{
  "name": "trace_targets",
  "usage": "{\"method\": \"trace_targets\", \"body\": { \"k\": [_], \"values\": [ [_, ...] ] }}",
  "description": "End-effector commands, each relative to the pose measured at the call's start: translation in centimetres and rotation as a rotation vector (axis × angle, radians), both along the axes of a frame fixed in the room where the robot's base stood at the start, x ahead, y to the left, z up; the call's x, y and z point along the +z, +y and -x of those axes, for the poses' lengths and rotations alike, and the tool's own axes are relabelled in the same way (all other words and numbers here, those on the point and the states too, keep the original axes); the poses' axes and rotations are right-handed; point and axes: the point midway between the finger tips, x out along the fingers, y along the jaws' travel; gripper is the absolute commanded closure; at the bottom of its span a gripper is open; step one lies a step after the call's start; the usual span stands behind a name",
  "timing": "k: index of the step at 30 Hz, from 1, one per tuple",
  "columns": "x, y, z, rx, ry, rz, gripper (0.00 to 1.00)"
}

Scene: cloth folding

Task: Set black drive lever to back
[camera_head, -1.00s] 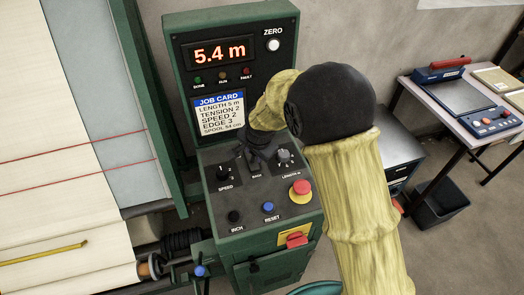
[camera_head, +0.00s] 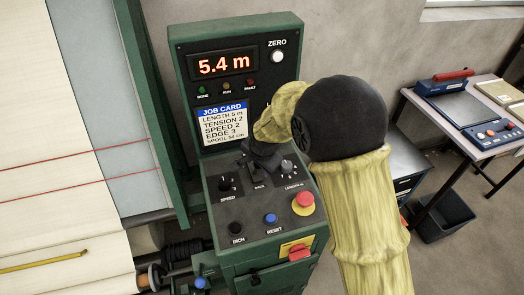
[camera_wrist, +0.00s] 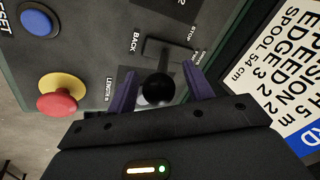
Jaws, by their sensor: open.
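The black drive lever's round knob (camera_wrist: 158,90) shows in the wrist view, in front of a slot in the control panel (camera_wrist: 95,20). A BACK label is at the slot's left end, and a STOP label is near its right end. My gripper (camera_wrist: 161,88) is open, with one purple finger on each side of the knob. I cannot tell whether either finger touches it. In the head view, my gripper (camera_head: 262,152) is over the upper middle of the panel (camera_head: 254,232) and hides most of the lever. The lever's exact setting is unclear.
A speed knob (camera_head: 225,184) and a length knob (camera_head: 287,167) flank the lever. A red emergency button (camera_head: 304,199), a blue reset button (camera_head: 270,219) and a black inch button (camera_head: 236,227) are nearer. The display housing (camera_head: 240,35) rises behind.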

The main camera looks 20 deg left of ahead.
Motion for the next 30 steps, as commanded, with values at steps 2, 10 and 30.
{"method": "trace_targets", "body": {
  "k": [2,10,30],
  "values": [
    [0.9,-0.2,0.2,0.0,-0.002,-0.003,0.48],
    [5.1,-1.2,1.5,0.0,-0.002,-0.003,0.48],
    [15.3,-3.6,4.4,0.0,0.002,0.0,0.48]
  ]
}}
